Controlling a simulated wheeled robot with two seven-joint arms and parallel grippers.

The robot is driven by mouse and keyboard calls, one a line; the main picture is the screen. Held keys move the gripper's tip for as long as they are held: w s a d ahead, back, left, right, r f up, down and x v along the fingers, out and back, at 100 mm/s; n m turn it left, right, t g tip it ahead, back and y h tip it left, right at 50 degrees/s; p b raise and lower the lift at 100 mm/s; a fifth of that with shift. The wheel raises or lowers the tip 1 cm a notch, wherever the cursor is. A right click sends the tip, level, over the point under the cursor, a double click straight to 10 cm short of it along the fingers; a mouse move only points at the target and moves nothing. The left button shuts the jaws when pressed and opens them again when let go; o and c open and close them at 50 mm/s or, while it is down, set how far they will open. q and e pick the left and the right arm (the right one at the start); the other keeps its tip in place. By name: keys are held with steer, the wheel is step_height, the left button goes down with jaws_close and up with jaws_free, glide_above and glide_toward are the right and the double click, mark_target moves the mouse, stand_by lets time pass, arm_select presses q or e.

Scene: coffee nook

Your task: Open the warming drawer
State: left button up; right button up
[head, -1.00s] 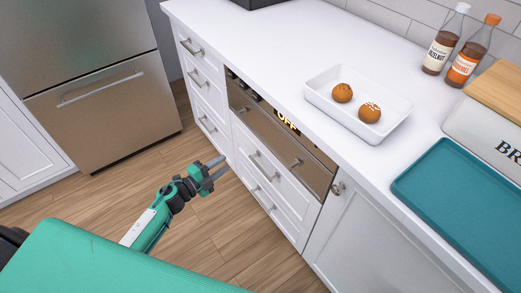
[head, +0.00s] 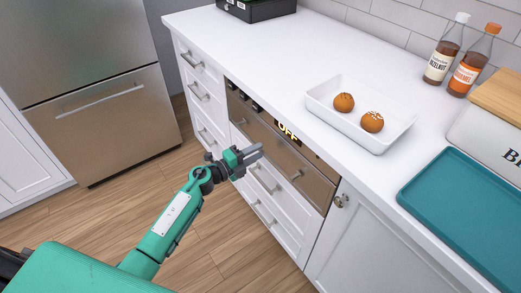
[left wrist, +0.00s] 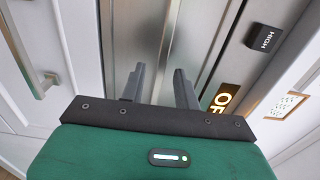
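The warming drawer (head: 310,182) is the brushed-steel front set under the white counter, with a lit OFF display (head: 288,133) on the panel above it. It looks shut, in line with the cabinet fronts. Small metal handle fittings show at its left and right. My left gripper (head: 257,152) is in front of the drawer, partly covering its lower left part. My right gripper is not in view.
White drawers (head: 203,92) stand left of the steel front and more lie below it. A cabinet door (head: 370,240) is at the right. On the counter are a white dish (head: 385,140) with two buns, a teal tray (head: 470,205) and two bottles. Wooden floor is open at lower left.

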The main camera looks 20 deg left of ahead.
arm_select(q)
steer(key=shift+x, duration=1.2)
jaws_close()
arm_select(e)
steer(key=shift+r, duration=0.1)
